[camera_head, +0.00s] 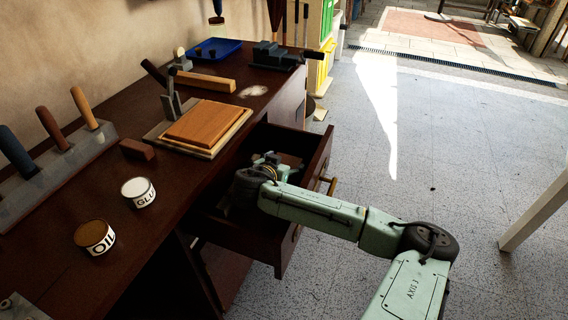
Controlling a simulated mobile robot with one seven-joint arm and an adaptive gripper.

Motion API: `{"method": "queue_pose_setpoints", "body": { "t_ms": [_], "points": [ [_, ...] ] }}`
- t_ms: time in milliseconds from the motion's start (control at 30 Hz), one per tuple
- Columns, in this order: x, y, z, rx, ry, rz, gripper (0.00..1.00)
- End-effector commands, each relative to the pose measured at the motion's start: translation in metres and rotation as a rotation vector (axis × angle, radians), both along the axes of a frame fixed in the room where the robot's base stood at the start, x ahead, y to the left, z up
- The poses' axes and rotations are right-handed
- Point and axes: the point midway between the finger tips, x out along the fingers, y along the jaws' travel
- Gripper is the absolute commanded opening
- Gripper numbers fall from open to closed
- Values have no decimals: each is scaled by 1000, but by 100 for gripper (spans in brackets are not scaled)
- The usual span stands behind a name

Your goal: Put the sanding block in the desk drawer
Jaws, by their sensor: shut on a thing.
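The desk drawer (318,156) is pulled open from the right side of the dark wooden desk, with a brass handle (330,187) on its front. My gripper (279,160) is down inside the drawer opening, largely hidden by my own wrist and arm. It is shut on a brownish thing (291,160), seemingly the sanding block, of which only a small part shows. I cannot tell whether that thing touches the drawer floor. A small dark brown block (138,149) lies on the desk top, left of the boards.
Stacked wooden boards (207,126) lie beside the drawer. A glue tin (138,192) and an oil tin (94,236) stand nearer. A tool rack (62,160) is at left; a blue tray (214,49) and a vise (275,56) are at the back.

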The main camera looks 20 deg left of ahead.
Motion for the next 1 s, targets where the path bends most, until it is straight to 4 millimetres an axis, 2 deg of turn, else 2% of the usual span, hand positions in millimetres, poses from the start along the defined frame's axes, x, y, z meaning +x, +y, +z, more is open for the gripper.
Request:
{"method": "queue_pose_setpoints", "body": {
  "t_ms": [33, 367, 767, 1000],
  "points": [
    [-8, 2, -26, -17, 30, 8, 74],
    [-8, 2, -27, -18, 31, 7, 96],
    [-11, 2, -26, -16, 32, 8, 96],
    [-37, 4, -5, -7, 23, 10, 96]
  ]
}}
